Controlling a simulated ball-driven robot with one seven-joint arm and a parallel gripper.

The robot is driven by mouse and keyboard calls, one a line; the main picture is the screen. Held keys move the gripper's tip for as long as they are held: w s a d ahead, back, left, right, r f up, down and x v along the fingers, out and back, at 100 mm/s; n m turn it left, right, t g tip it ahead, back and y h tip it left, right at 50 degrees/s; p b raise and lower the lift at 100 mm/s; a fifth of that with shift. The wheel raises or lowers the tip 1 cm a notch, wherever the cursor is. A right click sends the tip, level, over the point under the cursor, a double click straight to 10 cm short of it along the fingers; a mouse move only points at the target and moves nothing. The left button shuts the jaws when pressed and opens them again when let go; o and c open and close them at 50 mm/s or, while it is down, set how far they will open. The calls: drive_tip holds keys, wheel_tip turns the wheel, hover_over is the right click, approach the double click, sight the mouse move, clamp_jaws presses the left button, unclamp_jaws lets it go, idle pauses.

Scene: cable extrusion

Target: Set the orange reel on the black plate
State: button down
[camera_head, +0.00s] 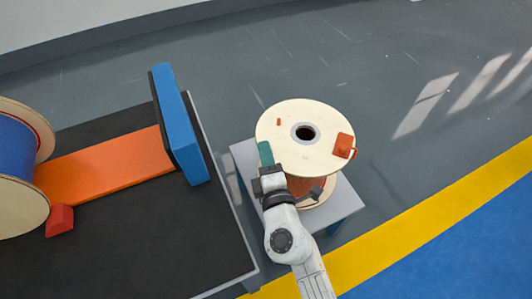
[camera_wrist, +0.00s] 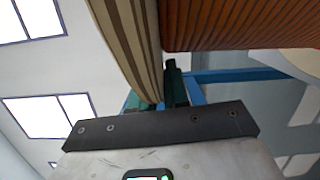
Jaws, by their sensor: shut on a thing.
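The orange reel has two pale wooden flanges (camera_head: 285,120) with orange cable (camera_head: 306,187) wound between them. It is upright at or just above a small grey table (camera_head: 345,205); I cannot tell whether it touches. My gripper (camera_head: 266,155) is shut on the left edge of its top flange. In the wrist view the striped flange edge (camera_wrist: 130,45) lies between the green fingers (camera_wrist: 158,98), with the orange winding (camera_wrist: 235,25) beside it. The black plate (camera_head: 135,245) appears as the broad black surface at the left. Part of the lower flange is hidden by my arm.
A blue reel (camera_head: 15,160) stands on its rim at the far left. An orange strip (camera_head: 105,167), a small red block (camera_head: 60,220) and an upright blue panel (camera_head: 180,125) are on the black surface. Its front area is clear. A gap separates both tables.

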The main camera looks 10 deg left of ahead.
drive_tip(key=shift+f+b, duration=0.25)
drive_tip(key=shift+b, duration=0.1)
drive_tip(key=c, duration=1.4)
unclamp_jaws()
drive_tip(key=shift+f, duration=0.15)
drive_tip(key=v, duration=1.1)
drive_tip(key=shift+b, duration=0.35)
